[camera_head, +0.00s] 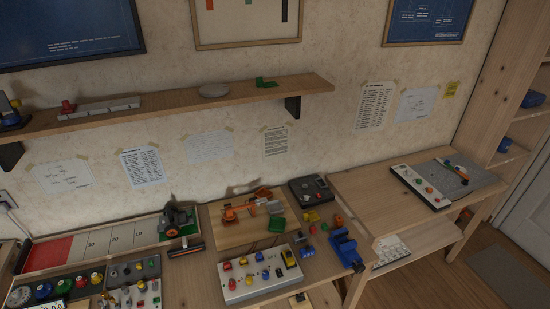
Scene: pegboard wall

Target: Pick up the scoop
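I cannot tell for certain which thing is the scoop. A small green piece (265,82) with a raised end lies on the wooden wall shelf, right of a grey disc; its shape could be a scoop. Another small green piece (277,225) lies on the wooden board on the workbench, beside an orange jointed model (240,210). Both are too small to make out in detail. Neither of my grippers shows in this view.
The wall shelf (190,101) also bears a grey disc (214,90), grey blocks and a red piece. The workbench is crowded with a white control panel (260,278), a blue vise (345,247) and a black box (311,190). The right table (370,205) has bare wood at its left.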

